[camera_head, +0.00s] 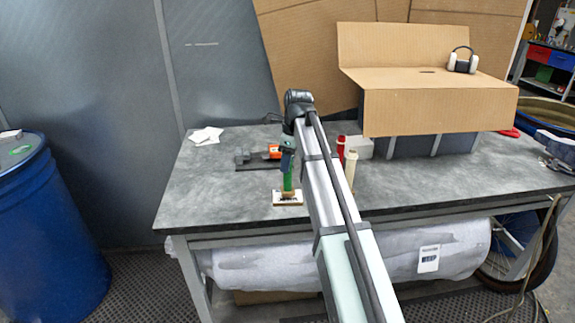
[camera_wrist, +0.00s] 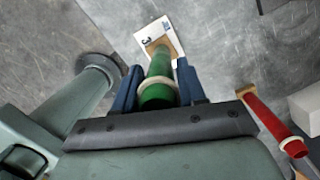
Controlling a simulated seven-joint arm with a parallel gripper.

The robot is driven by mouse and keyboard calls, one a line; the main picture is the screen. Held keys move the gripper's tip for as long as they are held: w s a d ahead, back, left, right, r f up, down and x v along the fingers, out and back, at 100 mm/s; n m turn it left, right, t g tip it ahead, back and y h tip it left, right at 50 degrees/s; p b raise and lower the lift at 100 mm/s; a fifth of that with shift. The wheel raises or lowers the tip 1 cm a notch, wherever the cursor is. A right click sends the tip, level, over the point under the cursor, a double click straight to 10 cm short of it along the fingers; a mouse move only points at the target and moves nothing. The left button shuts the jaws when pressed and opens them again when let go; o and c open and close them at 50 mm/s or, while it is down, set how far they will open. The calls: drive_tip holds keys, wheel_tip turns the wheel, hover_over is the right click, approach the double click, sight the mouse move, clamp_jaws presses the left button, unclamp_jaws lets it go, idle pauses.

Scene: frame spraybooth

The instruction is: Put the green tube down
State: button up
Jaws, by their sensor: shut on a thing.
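The green tube (camera_head: 288,181) is upright over a white card with a tan block (camera_head: 287,198) near the front of the grey table. In the wrist view the green tube (camera_wrist: 158,94) has a pale ring near its top end. My gripper (camera_wrist: 160,80) is shut on it, with a blue finger on each side. My gripper (camera_head: 287,160) in the head view is partly hidden by my arm.
A red tube (camera_head: 341,148) and a cream tube (camera_head: 351,170) stand right of my arm; the red tube (camera_wrist: 268,122) is close in the wrist view. A grey-orange tool (camera_head: 262,155) lies behind. A cardboard box (camera_head: 430,110) fills the back right. The table's left front is clear.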

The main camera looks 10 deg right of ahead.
drive_tip(key=shift+f, duration=0.8)
drive_tip(key=o, duration=1)
drive_tip(key=r, duration=0.4)
drive_tip(key=d+r, duration=0.1)
drive_tip(key=r, duration=0.7)
drive_tip(key=shift+s+d+r, duration=0.15)
drive_tip(key=shift+s+d, duration=0.15)
drive_tip(key=shift+d, duration=0.05)
